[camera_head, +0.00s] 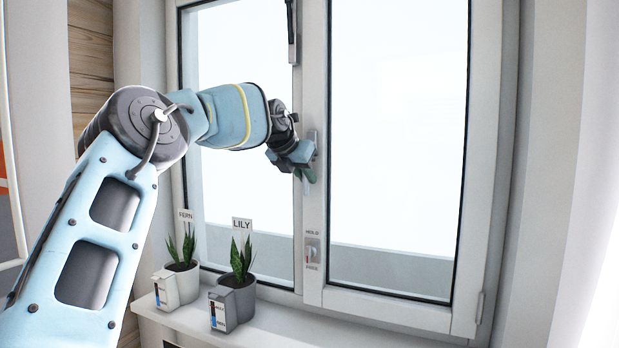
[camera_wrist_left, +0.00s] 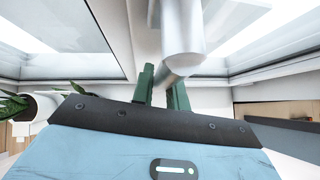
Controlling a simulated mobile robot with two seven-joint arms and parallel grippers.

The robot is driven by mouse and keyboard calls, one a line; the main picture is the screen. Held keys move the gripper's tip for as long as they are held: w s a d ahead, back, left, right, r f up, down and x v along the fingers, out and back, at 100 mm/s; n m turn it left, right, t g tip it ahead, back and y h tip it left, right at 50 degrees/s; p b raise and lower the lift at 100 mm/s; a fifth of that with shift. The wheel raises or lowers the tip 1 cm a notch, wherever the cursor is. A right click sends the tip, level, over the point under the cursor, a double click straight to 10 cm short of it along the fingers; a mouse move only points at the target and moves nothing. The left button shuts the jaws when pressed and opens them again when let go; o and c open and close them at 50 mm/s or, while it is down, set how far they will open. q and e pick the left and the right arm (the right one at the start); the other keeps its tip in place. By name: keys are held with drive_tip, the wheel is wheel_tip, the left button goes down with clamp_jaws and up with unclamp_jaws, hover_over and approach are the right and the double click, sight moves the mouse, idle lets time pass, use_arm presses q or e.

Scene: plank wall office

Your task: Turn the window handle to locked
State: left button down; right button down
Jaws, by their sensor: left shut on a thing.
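The window handle is a light grey lever on the right sash's left stile; its base plate (camera_head: 314,140) shows above my gripper in the head view. In the left wrist view the rounded grey handle (camera_wrist_left: 184,50) comes down between the green fingertips. My left gripper (camera_head: 307,174) is shut on this handle, and the gripper hides much of the lever in the head view, so its exact angle is hard to tell. The fingers also show in the left wrist view (camera_wrist_left: 162,90). The right sash (camera_head: 484,150) looks closed against its frame. My right gripper is not in view.
A dark handle (camera_head: 292,35) sits higher on the left sash. A small catch (camera_head: 312,252) marked HOLD and FREE is below my gripper. The sill's right part is clear.

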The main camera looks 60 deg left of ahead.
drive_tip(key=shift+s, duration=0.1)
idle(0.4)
use_arm(q)
drive_tip(key=c, duration=1.4)
unclamp_jaws()
drive_tip(key=shift+a, duration=0.1)
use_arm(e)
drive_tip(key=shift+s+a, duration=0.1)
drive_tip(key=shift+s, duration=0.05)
use_arm(q)
drive_tip(key=shift+s, duration=0.1)
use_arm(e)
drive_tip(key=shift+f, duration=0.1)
use_arm(q)
drive_tip(key=shift+b+v, duration=0.4)
drive_tip(key=shift+v, duration=3.45)
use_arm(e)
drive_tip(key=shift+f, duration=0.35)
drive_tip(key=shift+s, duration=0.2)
